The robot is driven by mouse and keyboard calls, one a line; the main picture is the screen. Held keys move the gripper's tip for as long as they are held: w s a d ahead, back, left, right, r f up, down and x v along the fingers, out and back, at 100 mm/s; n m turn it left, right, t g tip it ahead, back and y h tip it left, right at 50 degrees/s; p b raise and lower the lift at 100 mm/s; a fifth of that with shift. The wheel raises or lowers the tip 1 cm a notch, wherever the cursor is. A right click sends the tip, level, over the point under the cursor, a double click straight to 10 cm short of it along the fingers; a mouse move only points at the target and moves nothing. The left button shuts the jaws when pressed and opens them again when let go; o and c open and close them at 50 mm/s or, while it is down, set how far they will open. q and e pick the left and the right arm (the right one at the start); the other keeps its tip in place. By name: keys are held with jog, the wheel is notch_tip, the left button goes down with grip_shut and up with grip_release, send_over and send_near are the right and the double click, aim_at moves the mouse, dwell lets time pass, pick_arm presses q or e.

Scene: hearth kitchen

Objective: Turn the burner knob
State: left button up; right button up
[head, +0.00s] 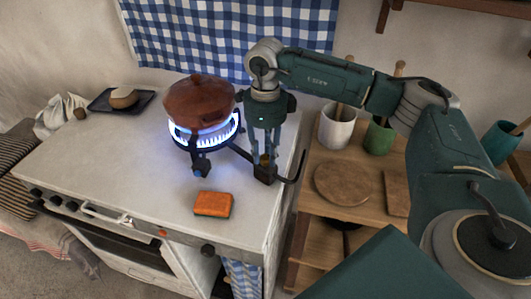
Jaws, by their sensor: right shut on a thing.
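A portable burner (201,157) stands on the white stove top with a ring of blue flame lit under a brown lidded pot (199,103). A black pipe runs from the burner to a small dark valve block at the right edge of the stove top. The small brass-coloured burner knob (264,160) sits on top of this block. My right gripper (265,154) points straight down over the block, with its fingers shut on the knob and partly hiding it. My left gripper is out of view.
An orange sponge (213,204) lies in front of the burner. A dark tray (121,100) with a round item is at the back left. A wooden shelf to the right holds a white crock (336,130), a green cup (379,138) and a round board (342,184).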

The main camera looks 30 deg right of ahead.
aim_at(266, 156)
jog(key=shift+w+r, duration=0.1)
jog(key=o, duration=1.2)
jog(key=shift+c, duration=0.2)
notch_tip(266, 156, up, 12)
